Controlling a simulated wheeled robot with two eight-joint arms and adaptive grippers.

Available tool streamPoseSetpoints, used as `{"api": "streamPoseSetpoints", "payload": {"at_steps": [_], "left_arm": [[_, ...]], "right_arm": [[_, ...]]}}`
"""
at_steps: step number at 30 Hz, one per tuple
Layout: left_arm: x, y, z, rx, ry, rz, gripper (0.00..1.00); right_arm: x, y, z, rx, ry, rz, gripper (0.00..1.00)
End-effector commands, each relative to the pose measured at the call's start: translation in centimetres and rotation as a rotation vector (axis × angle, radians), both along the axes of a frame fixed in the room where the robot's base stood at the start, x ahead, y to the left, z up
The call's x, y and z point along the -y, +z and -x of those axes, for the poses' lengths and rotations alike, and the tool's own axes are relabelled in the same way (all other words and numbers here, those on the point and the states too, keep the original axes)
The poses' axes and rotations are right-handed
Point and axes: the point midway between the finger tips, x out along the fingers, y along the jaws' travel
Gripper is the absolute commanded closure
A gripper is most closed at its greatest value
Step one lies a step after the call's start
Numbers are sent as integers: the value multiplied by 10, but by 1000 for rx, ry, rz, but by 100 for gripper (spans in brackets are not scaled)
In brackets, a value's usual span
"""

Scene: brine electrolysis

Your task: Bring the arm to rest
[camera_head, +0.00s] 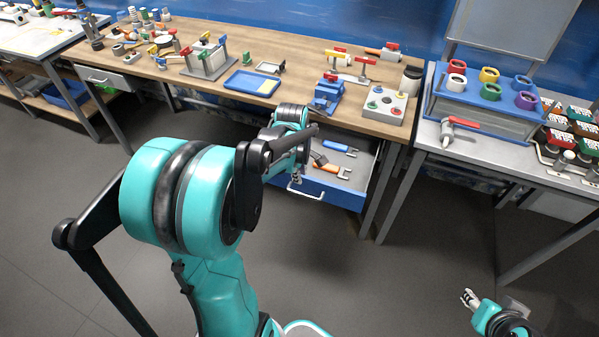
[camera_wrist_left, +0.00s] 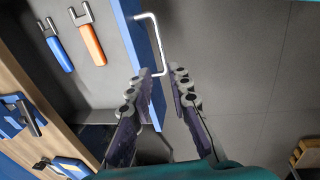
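My left arm reaches forward over an open blue drawer (camera_head: 325,192) under the wooden workbench. My left gripper (camera_head: 297,180) is small and partly hidden by the arm in the head view, close to the drawer front. In the left wrist view its two fingers (camera_wrist_left: 160,70) are apart with nothing between the pads. The drawer's pale handle (camera_wrist_left: 157,40) lies just past the fingertips; I cannot tell whether they touch it. My right gripper (camera_head: 467,297) hangs low at the bottom right, over the floor, away from the tables. Its finger opening is too small to judge.
The drawer holds an orange-handled tool (camera_wrist_left: 90,40) and a blue-handled tool (camera_wrist_left: 60,53). The wooden workbench (camera_head: 300,55) carries a blue tray (camera_head: 252,83), a blue vise-like block (camera_head: 327,95) and other apparatus. A grey table (camera_head: 480,145) stands at right. Open floor lies in front.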

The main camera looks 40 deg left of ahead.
Motion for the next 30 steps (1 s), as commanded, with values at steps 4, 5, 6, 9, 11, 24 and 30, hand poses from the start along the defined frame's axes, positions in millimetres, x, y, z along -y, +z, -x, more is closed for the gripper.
{"api": "streamPoseSetpoints", "payload": {"at_steps": [4,5,6,9,11,24,30], "left_arm": [[0,3,1,0,0,0,81],[0,3,1,0,0,0,81],[0,3,0,0,0,0,81],[0,2,0,0,0,0,81],[0,2,0,0,0,0,81],[39,30,15,54,-286,-77,81],[102,63,50,153,-829,-262,81]], "right_arm": [[0,0,0,0,0,0,60],[0,0,0,0,0,0,60],[0,0,0,0,0,0,60],[0,0,0,0,0,0,60],[0,0,0,0,0,0,60],[0,0,0,0,0,0,60],[0,0,0,0,0,0,60]]}}
